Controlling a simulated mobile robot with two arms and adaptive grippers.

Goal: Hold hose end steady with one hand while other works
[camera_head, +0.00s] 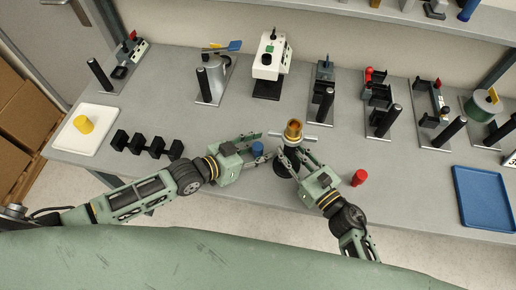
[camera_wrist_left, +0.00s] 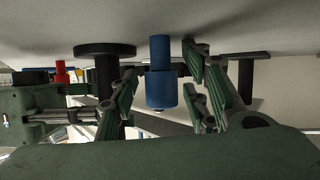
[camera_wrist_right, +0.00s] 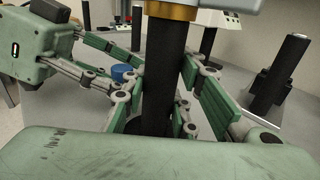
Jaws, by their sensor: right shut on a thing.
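A black upright post (camera_wrist_right: 165,60) with a brass-coloured top (camera_head: 293,130) and a thin grey crossbar stands near the bench's front edge. It may be the hose end; I cannot tell for certain. My right gripper (camera_wrist_right: 165,92) is shut on the post below the brass part. A blue cylinder (camera_wrist_left: 160,85) stands just left of the post in the head view (camera_head: 257,150). My left gripper (camera_wrist_left: 158,98) is open, its fingers on either side of the blue cylinder, with small gaps showing. My two grippers are close together.
A red cylinder (camera_head: 359,178) stands right of my right gripper. A blue tray (camera_head: 484,198) lies at the right. Several fixtures with black posts line the back.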

